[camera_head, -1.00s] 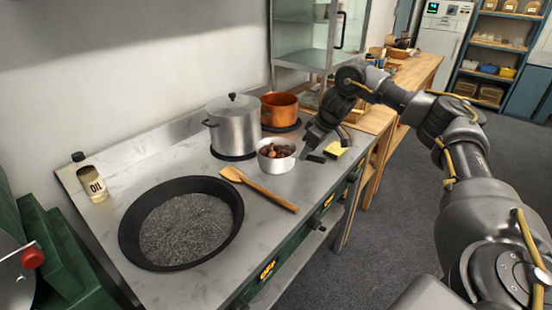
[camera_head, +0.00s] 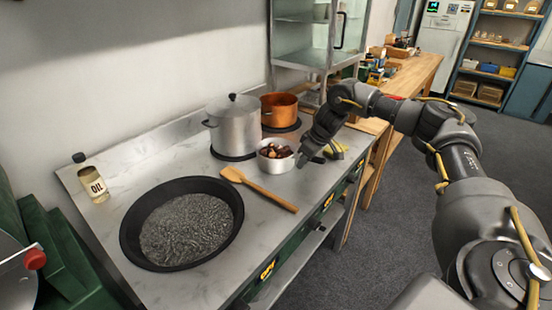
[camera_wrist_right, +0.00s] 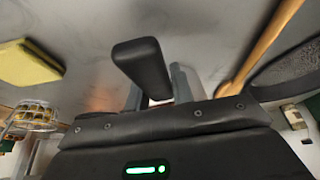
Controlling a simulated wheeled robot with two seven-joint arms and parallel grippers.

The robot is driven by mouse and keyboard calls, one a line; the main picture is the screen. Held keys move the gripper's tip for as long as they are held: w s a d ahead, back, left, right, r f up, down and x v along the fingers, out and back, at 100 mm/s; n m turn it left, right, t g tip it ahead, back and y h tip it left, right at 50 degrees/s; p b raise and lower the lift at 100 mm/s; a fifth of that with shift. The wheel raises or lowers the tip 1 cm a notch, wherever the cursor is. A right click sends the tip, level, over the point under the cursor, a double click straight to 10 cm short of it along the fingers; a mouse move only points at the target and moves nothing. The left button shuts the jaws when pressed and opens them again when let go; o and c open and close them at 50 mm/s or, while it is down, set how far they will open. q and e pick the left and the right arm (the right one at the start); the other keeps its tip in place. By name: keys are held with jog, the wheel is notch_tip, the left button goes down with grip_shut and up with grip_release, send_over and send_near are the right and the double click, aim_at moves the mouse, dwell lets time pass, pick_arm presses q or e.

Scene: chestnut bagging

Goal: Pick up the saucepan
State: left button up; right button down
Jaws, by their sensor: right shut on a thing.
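The small pale metal saucepan (camera_head: 266,163), filled with brown chestnuts (camera_head: 276,150), is upright at the right of the steel counter. My right gripper (camera_head: 305,160) is low at its right side and covers its handle in the head view. In the right wrist view the dark handle (camera_wrist_right: 140,65) runs between the fingers of my right gripper (camera_wrist_right: 157,92), which is shut on it. The saucepan's bowl is mostly hidden there. I cannot tell any gap under the saucepan. My left gripper is in neither view.
A lidded pot (camera_head: 234,130) and a copper pot (camera_head: 279,107) stand behind the saucepan. A wooden spatula (camera_head: 262,189) lies in front, near a wide black pan (camera_head: 128,240). A yellow sponge (camera_wrist_right: 28,65) is beside my gripper. An oil bottle (camera_head: 95,185) stands far left.

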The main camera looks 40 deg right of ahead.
jog(key=shift+w+r, duration=0.1)
jog(key=shift+r, duration=0.1)
jog(key=shift+r, duration=0.55)
jog(key=v, duration=0.2)
jog(key=a+b+v, duration=0.1)
jog(key=v, duration=0.1)
jog(key=shift+r, duration=0.15)
jog(key=s+a+r+p, duration=0.1)
jog(key=s+r+p, duration=0.1)
jog(key=s, duration=0.4)
jog(key=s+a+r+p, duration=0.2)
jog(key=s+r, duration=0.3)
jog(key=s, duration=0.1)
jog(key=shift+r+p, duration=0.35)
jog(key=shift+p, duration=0.05)
jog(key=shift+a, duration=0.15)
